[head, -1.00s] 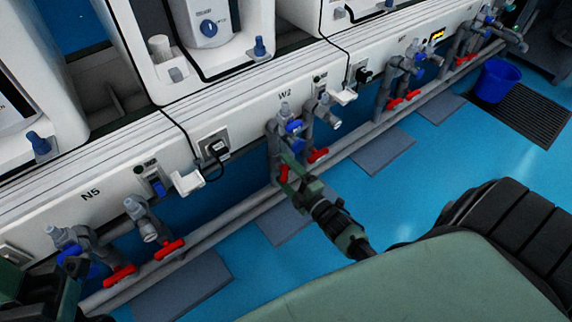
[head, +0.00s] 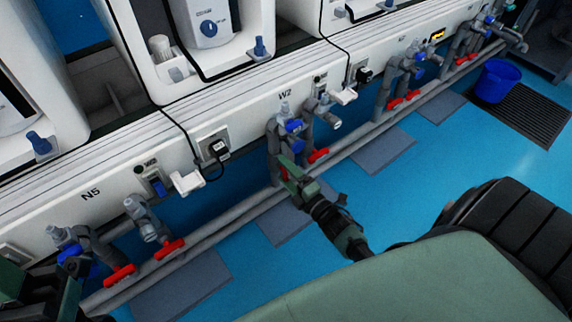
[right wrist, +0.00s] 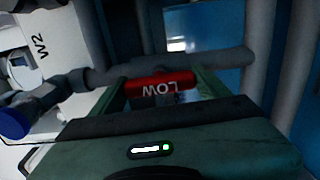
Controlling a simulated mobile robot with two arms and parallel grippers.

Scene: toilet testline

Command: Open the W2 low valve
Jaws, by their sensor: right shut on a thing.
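My right gripper is shut on this handle. The other red W2 handle (head: 318,155) is just to the right, apart from the gripper. A dark green part of my left gripper (head: 38,292) shows at the lower left; its fingers cannot be made out.
Blue-handled taps (head: 294,127) and grey pipes stand around the W2 valves. The N5 red handles (head: 120,275) are at the left. A long grey pipe (head: 240,210) runs low along the bench. A blue bucket (head: 497,82) stands at the far right. The blue floor in front is mostly clear.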

